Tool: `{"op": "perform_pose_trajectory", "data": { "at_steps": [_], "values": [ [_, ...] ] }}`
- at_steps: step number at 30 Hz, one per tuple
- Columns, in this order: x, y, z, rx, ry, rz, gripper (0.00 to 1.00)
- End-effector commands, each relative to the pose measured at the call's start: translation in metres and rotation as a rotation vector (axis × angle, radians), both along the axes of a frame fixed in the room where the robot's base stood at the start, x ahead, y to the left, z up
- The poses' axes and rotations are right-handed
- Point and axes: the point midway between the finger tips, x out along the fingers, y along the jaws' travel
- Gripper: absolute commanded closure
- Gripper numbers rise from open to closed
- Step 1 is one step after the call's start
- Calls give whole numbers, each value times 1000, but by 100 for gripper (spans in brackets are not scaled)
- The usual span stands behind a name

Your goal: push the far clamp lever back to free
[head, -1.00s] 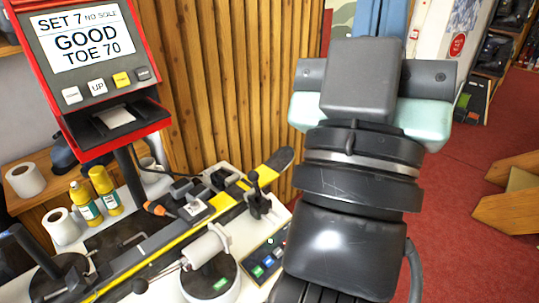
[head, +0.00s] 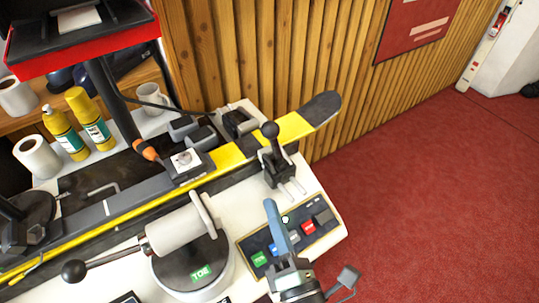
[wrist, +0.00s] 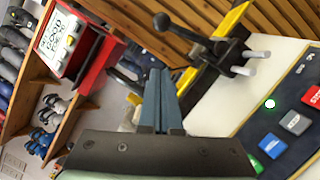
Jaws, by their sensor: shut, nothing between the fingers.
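The far clamp lever (head: 269,142) is a black lever with a ball knob, standing roughly upright on its clamp at the far end of the yellow and black ski (head: 236,151). In the wrist view the lever (wrist: 190,32) is above and right of the fingers, its knob toward upper left. My gripper (head: 271,203) has blue-grey fingers, shut and empty. In the head view it is in front of the clamp, over the button panel, apart from the lever. In the wrist view the fingertips (wrist: 159,73) point toward the ski side, below the knob.
The button panel (head: 325,232) is at the bench's right corner. A white TOE unit (head: 182,228) with a ball-ended handle (head: 74,270) stands to the left. An orange-tipped tool (head: 146,149) and dark blocks lie by the ski. A slatted wood wall (head: 260,60) is behind; red floor is clear at right.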

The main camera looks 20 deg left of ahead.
Motion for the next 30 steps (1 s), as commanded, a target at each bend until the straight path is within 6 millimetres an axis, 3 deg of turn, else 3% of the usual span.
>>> {"op": "perform_pose_trajectory", "data": {
  "at_steps": [11,15,21,30],
  "values": [
    [65,48,15,-1,-3,1,100],
    [84,43,25,-2,-4,-4,100],
    [97,42,30,1,-2,-2,100],
    [99,42,31,2,-1,-2,100]
  ]
}}
